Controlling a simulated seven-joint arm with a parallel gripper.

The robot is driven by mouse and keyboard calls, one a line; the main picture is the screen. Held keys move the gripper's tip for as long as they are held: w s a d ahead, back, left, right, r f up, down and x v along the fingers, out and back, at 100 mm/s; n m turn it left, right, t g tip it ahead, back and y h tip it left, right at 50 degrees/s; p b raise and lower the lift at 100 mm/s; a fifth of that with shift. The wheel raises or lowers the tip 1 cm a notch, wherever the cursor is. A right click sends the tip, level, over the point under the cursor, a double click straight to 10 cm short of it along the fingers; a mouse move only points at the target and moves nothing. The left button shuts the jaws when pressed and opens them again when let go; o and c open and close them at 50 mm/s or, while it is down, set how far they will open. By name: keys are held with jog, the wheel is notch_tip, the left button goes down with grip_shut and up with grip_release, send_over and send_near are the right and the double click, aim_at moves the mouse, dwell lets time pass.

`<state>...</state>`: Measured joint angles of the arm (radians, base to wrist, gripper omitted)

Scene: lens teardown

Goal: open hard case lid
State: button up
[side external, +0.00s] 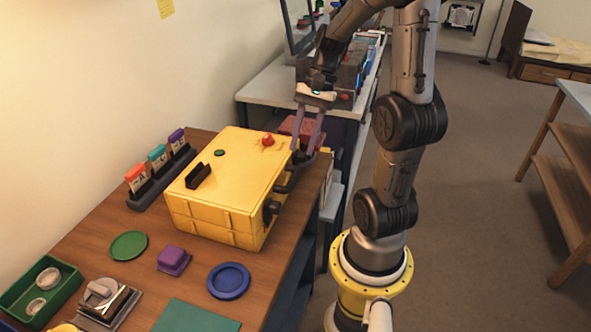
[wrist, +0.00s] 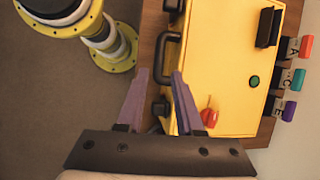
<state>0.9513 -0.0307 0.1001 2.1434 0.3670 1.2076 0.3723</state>
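The yellow hard case (side external: 228,185) stands on the wooden table with its lid (side external: 235,165) shut. The lid carries a black block (side external: 199,176), a green button (side external: 219,153) and a red knob (side external: 267,141). A black carry handle (wrist: 171,52) is on the side facing my base, with a dark latch (wrist: 161,105) near one end and another latch (side external: 271,208) near the other. My gripper (side external: 304,149) is open with purple-grey fingers, over the case's right edge at the far end. In the wrist view the fingertips (wrist: 160,77) lie either side of the handle's near end; contact cannot be told.
A rack of labelled cards (side external: 160,178) stands left of the case. A green disc (side external: 129,245), a purple block (side external: 173,260), a blue dish (side external: 228,281) and a green tray (side external: 42,288) lie in front. A reddish box (side external: 291,126) is behind the gripper.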

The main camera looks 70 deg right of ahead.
aim_at(294, 177)
jog(key=x, duration=0.7)
jog(key=shift+a+f, duration=0.1)
jog(key=shift+f, duration=0.05)
jog(key=shift+c, duration=0.2)
grip_shut()
dwell(1.0)
